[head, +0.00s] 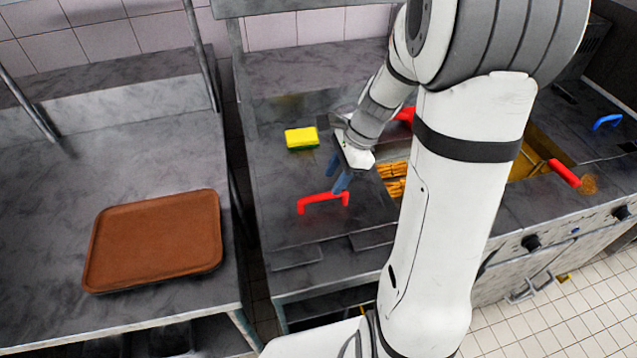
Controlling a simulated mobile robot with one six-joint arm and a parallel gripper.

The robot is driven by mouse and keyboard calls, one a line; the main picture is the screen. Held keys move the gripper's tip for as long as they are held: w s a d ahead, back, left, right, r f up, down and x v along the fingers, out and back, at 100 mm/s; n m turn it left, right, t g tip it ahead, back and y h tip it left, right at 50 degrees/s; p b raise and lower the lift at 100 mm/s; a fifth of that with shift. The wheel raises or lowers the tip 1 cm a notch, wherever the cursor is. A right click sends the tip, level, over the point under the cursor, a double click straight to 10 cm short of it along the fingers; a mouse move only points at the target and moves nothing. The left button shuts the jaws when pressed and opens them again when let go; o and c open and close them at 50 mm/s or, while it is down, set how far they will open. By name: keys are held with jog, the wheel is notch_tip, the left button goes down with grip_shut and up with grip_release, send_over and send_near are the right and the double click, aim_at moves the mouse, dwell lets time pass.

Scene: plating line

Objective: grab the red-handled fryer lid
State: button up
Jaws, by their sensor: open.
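A red handle (323,201) stands on a grey flat surface of the middle counter, left of the open fryer. The edges of its lid are hard to tell from the grey counter. My gripper (337,176) is open, with its two blue-grey fingers pointing down just behind the red handle's right part. One finger appears close to the handle; whether it touches cannot be told. A second red handle (405,115) shows behind my arm, and a third red handle (565,173) sticks out of the fryer at the right.
A yellow and green sponge (301,138) lies behind the handle. Golden fried food (394,180) shows in the fryer, partly behind my arm. A brown tray (153,240) lies on the left table. A blue handle (606,121) is at the far right.

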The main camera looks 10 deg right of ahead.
aim_at(325, 194)
jog(key=x, duration=0.7)
jog(key=shift+a+f+p, duration=0.1)
jog(key=shift+f+p, duration=0.1)
jog(key=shift+p, duration=0.2)
grip_shut()
